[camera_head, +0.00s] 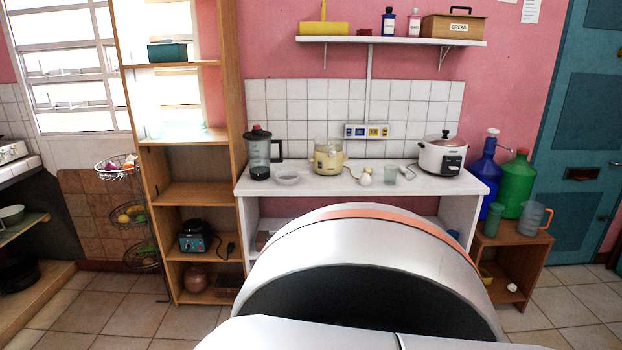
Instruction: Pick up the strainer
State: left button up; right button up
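I cannot make out a strainer for certain. A pale grey bowl-shaped vessel (11,214) sits on the low open shelf (22,232) at the far left, and it is too small to tell whether it has holes. A dark pot (20,275) stands on the level below it. A shallow pale dish (287,178) lies on the white counter beside the blender. Neither of my grippers shows in the head view. A large white curved part of my own body fills the lower middle and hides the floor and part of the counter's underside.
The white counter (408,183) holds a blender (258,155), a cream appliance (328,157) and a rice cooker (443,155). A tall wooden shelf (190,193) and a wire basket stand (131,214) stand left of it. Tiled floor (108,305) is clear at the left.

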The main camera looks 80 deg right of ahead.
aim_at(286, 177)
jog(key=z, duration=2.45)
jog(key=i+l, duration=0.15)
jog(key=i, duration=0.2)
jog(key=i+l, duration=0.2)
jog(key=i, duration=0.15)
